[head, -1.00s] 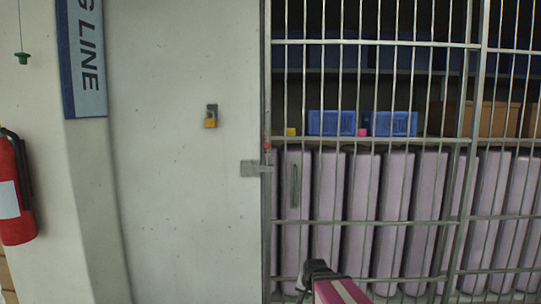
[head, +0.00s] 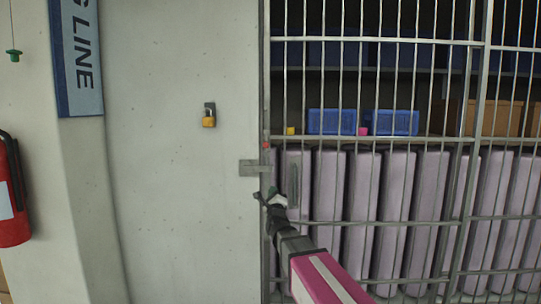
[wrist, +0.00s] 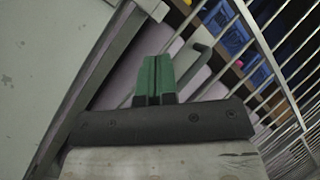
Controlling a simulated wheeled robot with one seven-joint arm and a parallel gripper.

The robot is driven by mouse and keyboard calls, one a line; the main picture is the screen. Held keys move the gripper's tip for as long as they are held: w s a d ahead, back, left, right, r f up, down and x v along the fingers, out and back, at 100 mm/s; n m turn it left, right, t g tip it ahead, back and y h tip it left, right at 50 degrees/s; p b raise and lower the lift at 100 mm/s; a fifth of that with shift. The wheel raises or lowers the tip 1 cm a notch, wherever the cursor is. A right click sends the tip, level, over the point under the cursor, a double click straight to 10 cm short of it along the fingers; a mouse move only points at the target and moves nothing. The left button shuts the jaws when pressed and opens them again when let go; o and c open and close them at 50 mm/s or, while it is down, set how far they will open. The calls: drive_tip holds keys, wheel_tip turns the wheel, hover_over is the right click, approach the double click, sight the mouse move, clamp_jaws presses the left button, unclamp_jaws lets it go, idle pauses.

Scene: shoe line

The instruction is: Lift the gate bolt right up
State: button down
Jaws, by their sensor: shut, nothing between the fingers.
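The barred gate (head: 375,222) stands right of the pale wall. The gate bolt (head: 266,146), with a small red top, is at the gate's left edge, just above a grey latch plate (head: 251,168) on the wall edge. My gripper (head: 267,196) is below the plate and the bolt, in front of the gate's left post, and appears apart from the bolt. In the wrist view my gripper's green fingertips (wrist: 153,78) are together and hold nothing. I cannot make out the bolt in the wrist view.
A vertical gate handle (head: 293,182) is just right of my gripper; it also shows in the wrist view (wrist: 193,62). A padlock (head: 209,116) hangs on the wall. Blue bins (head: 330,122) and lilac panels (head: 392,200) are behind the bars. A fire extinguisher (head: 12,200) is far left.

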drive_tip(key=r+m, duration=0.1)
drive_tip(key=r+m+t+h, duration=0.1)
drive_tip(key=r+m, duration=0.1)
drive_tip(key=s+r+m+t+h, duration=0.1)
drive_tip(key=r, duration=0.1)
drive_tip(key=shift+a, duration=0.25)
approach(268, 153)
wheel_tip(268, 153, up, 3)
drive_tip(key=d, duration=0.2)
drive_tip(key=r, duration=0.1)
drive_tip(key=w+a+r, duration=0.1)
drive_tip(key=r, duration=0.2)
drive_tip(key=shift+w+a, duration=0.15)
drive_tip(key=shift+a, duration=0.25)
drive_tip(key=shift+r, duration=2.5)
